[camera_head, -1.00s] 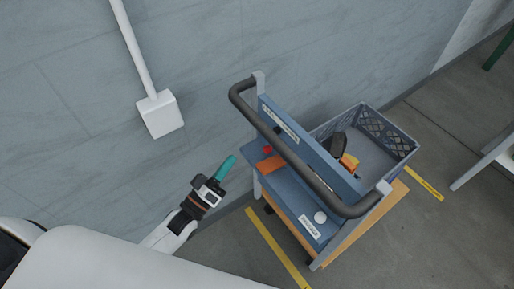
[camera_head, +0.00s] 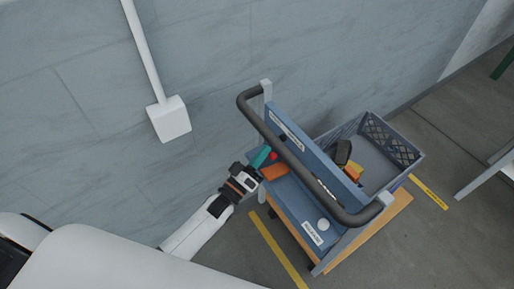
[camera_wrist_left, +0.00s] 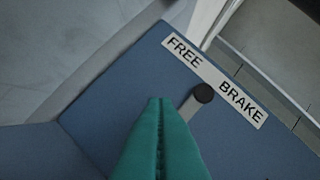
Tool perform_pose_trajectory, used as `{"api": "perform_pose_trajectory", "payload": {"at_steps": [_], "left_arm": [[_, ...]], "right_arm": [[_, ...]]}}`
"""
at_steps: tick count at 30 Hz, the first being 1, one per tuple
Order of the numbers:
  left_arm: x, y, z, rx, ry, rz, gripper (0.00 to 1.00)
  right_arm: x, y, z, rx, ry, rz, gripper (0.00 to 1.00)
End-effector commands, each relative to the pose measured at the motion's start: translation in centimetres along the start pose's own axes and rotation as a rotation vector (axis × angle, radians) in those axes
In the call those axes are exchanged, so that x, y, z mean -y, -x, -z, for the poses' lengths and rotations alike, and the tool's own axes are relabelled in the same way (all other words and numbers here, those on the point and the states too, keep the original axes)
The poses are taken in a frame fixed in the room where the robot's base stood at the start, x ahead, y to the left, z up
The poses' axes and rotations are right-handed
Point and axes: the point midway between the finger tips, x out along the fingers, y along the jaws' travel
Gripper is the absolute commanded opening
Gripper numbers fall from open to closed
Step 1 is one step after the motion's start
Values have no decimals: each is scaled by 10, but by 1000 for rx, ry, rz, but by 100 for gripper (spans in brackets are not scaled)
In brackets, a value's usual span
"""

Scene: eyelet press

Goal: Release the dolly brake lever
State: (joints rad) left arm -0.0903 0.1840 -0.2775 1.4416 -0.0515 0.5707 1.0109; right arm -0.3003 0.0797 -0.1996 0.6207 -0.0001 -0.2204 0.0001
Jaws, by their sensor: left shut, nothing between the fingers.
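In the left wrist view the brake lever shows as a thin grey arm with a round black knob (camera_wrist_left: 203,93) on a blue panel (camera_wrist_left: 105,95). The knob lies beside a white label (camera_wrist_left: 215,80) reading FREE and BRAKE, near the gap between the words. The lever's lower end is hidden behind my fingers. My left gripper (camera_wrist_left: 160,105) has its teal fingers together and empty, their tips left of the knob and apart from it in the picture. In the head view my left gripper (camera_head: 262,157) is at the dolly's (camera_head: 285,195) near left side, by its handle.
A black curved push handle (camera_head: 300,165) spans above the blue panels. A grey crate (camera_head: 405,160) is behind. A wall (camera_head: 80,110) stands left.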

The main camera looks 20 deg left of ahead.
Motion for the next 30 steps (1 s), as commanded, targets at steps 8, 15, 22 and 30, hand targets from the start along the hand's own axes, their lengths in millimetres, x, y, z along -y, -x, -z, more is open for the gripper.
{"api": "perform_pose_trajectory", "payload": {"at_steps": [8,15,22,30], "left_arm": [[0,1,1,0,-1,0,0],[1,1,2,0,20,-9,0],[2,2,4,0,60,-27,0],[4,3,6,-1,101,-44,0]], "right_arm": [[0,0,0,1,0,0,0],[0,3,0,1,0,0,0],[0,7,-1,1,0,-1,0],[0,12,-1,0,0,-1,0]]}}
